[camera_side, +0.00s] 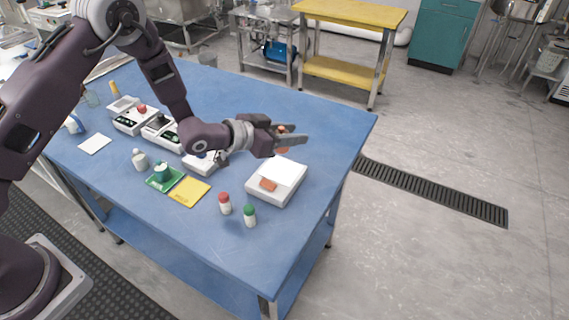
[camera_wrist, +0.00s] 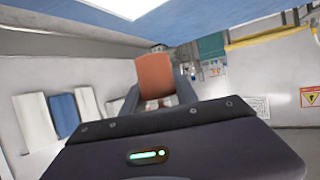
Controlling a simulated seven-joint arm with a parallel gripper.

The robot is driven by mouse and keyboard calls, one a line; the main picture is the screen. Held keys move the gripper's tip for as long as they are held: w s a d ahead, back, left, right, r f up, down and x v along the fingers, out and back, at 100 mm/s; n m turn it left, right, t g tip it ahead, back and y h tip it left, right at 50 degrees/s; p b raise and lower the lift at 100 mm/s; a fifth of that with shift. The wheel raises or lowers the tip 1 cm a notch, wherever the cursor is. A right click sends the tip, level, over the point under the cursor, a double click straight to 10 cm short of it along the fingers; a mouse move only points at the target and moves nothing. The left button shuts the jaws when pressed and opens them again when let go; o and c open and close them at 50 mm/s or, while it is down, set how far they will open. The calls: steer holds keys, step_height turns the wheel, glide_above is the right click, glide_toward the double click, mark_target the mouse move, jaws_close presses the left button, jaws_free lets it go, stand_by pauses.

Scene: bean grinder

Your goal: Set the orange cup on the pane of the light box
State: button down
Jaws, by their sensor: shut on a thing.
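The orange cup (camera_side: 282,150) is between the fingers of my gripper (camera_side: 291,138), partly hidden by a finger in the side view. In the wrist view the cup (camera_wrist: 155,75) shows between the fingertips (camera_wrist: 157,92), which are shut on it. The light box (camera_side: 290,172) is a white box with a pale top pane and an orange patch on its near side, near the table's right part. The cup is held above the far part of the box and appears clear of the pane. A bright white area, likely the pane (camera_wrist: 125,7), shows at the wrist view's top edge.
A red-capped bottle (camera_side: 224,204) and a green-capped bottle (camera_side: 249,216) stand in front of the light box. A yellow pad (camera_side: 189,192), a green tray (camera_side: 178,174) with a green cup, and several white devices (camera_side: 133,116) lie left. The table's (camera_side: 330,130) right edge is clear.

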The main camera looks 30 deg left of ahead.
mark_target(290, 166)
step_height(290, 166, down, 7)
steer(key=shift+a, duration=0.1)
steer(key=c, duration=0.9)
jaws_free()
steer(key=shift+f, duration=0.15)
steer(key=shift+c, duration=0.2)
